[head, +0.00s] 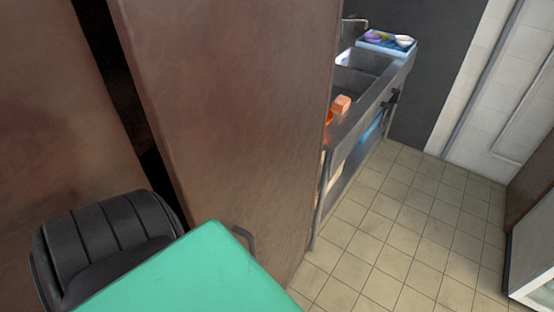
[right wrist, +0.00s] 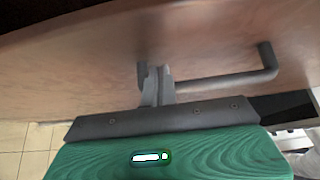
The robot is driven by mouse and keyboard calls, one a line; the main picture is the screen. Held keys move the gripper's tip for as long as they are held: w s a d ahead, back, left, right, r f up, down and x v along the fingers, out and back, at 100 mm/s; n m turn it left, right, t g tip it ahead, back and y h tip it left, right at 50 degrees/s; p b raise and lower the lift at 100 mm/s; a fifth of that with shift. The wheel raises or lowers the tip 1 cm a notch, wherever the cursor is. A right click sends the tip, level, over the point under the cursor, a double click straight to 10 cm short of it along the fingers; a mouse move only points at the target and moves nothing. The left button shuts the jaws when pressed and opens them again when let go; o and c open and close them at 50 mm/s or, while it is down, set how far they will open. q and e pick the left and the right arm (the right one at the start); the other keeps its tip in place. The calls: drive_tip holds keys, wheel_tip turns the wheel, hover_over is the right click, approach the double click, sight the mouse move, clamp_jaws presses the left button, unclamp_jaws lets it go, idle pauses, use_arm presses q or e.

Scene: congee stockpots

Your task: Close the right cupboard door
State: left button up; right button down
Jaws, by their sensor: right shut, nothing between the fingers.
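The right cupboard door (head: 230,100) is a tall brown panel, standing ajar with a dark gap along its left edge. It also fills the upper part of the right wrist view (right wrist: 90,65). Its grey bar handle (head: 247,241) shows low on the door and also in the right wrist view (right wrist: 225,81). My right gripper (right wrist: 155,72) is shut and empty, its fingertips at the door face beside the handle. I cannot tell whether they touch the door. In the head view its fingers are hidden. My left gripper is not in view.
Another brown cupboard panel (head: 50,110) stands at the left, beyond the dark gap. A metal sink counter (head: 345,135) runs behind the door, with an orange block (head: 341,104) and a blue tray (head: 372,46) on it. Tiled floor (head: 400,230) is clear at the right.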

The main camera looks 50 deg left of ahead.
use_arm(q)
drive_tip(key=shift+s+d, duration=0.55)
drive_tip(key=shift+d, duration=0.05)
use_arm(e)
drive_tip(key=a, duration=0.1)
drive_tip(key=s+a, duration=0.1)
drive_tip(key=shift+s+a+r, duration=0.1)
drive_tip(key=shift+s+a, duration=0.05)
drive_tip(key=shift+a, duration=0.2)
